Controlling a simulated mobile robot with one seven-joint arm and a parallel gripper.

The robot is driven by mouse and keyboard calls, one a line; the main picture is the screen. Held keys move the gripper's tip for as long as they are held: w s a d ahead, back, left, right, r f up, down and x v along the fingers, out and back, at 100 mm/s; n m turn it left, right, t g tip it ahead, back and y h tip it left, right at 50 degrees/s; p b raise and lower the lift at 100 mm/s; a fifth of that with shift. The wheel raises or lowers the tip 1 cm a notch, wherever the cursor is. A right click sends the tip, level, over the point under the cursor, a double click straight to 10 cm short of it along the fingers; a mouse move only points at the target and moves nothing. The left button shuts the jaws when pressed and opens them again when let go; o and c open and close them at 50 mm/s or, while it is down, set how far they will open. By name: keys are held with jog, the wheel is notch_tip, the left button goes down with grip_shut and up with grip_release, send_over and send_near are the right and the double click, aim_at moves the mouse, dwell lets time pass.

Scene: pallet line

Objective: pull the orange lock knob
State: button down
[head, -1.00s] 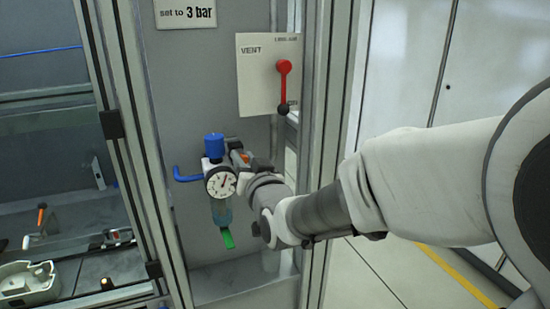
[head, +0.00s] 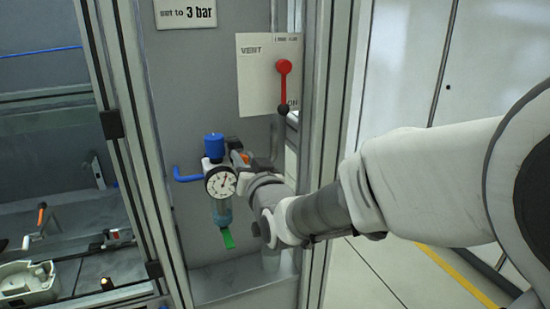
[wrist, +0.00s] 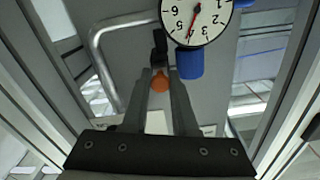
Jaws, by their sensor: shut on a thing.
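The orange lock knob (wrist: 160,82) shows in the wrist view between the two fingers of my gripper (wrist: 161,76), which is shut on it. In the head view a small orange patch of the knob (head: 245,157) shows beside the gauge, and my gripper (head: 241,157) reaches it from the right, partly hiding it. The round white gauge (head: 221,183) sits just left of my gripper, below a blue cap (head: 214,146). The gauge face also shows at the top of the wrist view (wrist: 203,18).
A red vent lever (head: 284,82) is on a plate above my gripper. Frame posts (head: 322,150) stand close on the right. Open floor (head: 385,275) lies further right.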

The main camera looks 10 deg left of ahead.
jog(key=shift+s, duration=0.1)
jog(key=shift+s+d+f+b, duration=0.1)
jog(key=shift+s+d+b, duration=0.15)
jog(key=shift+b, duration=0.25)
jog(key=shift+b+v, duration=0.6)
jog(key=shift+v, duration=0.2)
jog(key=c, duration=0.7)
grip_release()
jog(key=shift+s, duration=0.1)
jog(key=shift+s, duration=0.1)
